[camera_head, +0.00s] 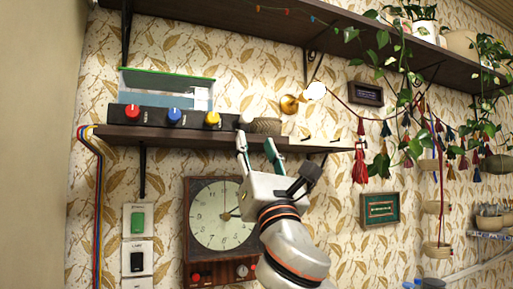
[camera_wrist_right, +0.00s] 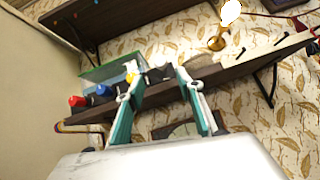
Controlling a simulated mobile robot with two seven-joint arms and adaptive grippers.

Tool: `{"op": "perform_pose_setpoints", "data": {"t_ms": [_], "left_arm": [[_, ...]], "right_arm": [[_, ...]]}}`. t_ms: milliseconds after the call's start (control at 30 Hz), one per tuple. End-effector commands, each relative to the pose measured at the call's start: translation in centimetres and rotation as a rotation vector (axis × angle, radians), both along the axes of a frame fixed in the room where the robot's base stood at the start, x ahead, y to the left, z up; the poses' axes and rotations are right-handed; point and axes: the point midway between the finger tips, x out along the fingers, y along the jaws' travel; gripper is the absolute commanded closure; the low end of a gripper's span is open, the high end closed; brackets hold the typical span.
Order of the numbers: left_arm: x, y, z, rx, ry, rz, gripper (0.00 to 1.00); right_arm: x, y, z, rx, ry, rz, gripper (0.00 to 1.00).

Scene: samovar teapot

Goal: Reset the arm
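My right gripper (camera_head: 258,148) is raised in front of the lower wall shelf (camera_head: 318,145), just below a white knob (camera_head: 245,120) and a woven round object (camera_head: 266,126). In the right wrist view the two teal-sided fingers (camera_wrist_right: 160,100) stand apart with nothing between them, so the gripper is open and empty. My right forearm rises from the bottom of the head view. My left gripper is in neither view.
A black box with red (camera_head: 134,114), blue (camera_head: 174,115) and yellow (camera_head: 212,119) knobs sits on the lower shelf. A clock (camera_head: 214,215) hangs below, partly behind my arm. A brass lamp (camera_head: 289,104) is above. An upper shelf (camera_head: 230,18) holds plants.

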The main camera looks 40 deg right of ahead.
Motion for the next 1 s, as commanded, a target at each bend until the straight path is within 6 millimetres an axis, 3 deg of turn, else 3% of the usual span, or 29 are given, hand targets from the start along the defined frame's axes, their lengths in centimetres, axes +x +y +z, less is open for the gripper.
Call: {"op": "perform_pose_setpoints", "data": {"t_ms": [500,633,767,900,1000], "left_arm": [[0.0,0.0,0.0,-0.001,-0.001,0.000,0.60],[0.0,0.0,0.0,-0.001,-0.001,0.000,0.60],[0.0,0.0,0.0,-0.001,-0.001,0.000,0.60],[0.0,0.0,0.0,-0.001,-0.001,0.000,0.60],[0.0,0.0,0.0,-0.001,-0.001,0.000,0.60]], "right_arm": [[0.0,0.0,0.0,0.001,0.001,0.001,0.63],[1.3,0.4,-1.5,0.024,0.025,0.040,0.63],[5.1,1.4,-6.4,0.115,0.100,0.170,0.63],[9.7,3.0,-14.7,0.297,0.211,0.360,0.63],[12.1,4.2,-21.2,0.450,0.289,0.483,0.63]]}}
